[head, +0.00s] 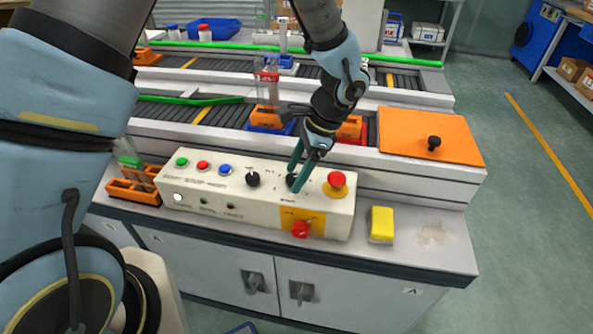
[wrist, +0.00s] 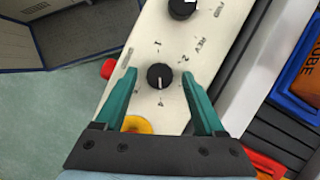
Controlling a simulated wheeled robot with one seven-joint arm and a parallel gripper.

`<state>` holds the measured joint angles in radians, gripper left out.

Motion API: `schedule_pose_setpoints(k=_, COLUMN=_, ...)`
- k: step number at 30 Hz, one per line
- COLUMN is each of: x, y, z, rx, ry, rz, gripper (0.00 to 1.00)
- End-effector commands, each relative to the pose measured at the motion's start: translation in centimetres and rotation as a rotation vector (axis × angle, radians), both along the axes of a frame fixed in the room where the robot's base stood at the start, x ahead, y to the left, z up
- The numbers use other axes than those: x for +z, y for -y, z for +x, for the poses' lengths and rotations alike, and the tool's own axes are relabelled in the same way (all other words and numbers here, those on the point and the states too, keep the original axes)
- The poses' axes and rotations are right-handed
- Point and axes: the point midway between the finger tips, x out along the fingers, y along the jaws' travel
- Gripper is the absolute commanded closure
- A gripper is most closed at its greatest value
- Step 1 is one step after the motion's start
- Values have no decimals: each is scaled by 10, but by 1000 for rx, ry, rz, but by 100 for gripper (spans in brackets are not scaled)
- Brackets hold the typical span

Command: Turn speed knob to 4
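The speed knob (wrist: 159,76) is a round black dial on the cream control panel (head: 230,205). In the wrist view, a pale pointer line on its lower half points roughly toward the numeral that looks like 4. Other small numerals ring the dial. My gripper (wrist: 159,75) is open, with one green finger on each side of the knob and a visible gap to each. In the head view, my gripper (head: 297,178) reaches down over the panel, and its fingers partly hide the knob (head: 290,181).
A second black knob (head: 253,179) sits left of the speed knob. A red emergency button (head: 336,180) and a red rotary switch (head: 300,229) are close by on the right and front. A yellow sponge (head: 382,224) lies right of the panel. Conveyors run behind.

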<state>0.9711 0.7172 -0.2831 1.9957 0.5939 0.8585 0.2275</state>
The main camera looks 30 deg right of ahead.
Motion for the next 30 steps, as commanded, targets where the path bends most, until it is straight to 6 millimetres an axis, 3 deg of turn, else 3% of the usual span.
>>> schedule_pose_setpoints(k=8, x=4, y=2, z=0, rx=0, ry=2, rz=-2, gripper=29)
schedule_pose_setpoints(k=21, x=75, y=30, z=-11, rx=0, ry=2, rz=-5, gripper=29)
schedule_pose_setpoints(k=30, x=99, y=39, z=-14, rx=0, ry=0, rz=0, gripper=29)
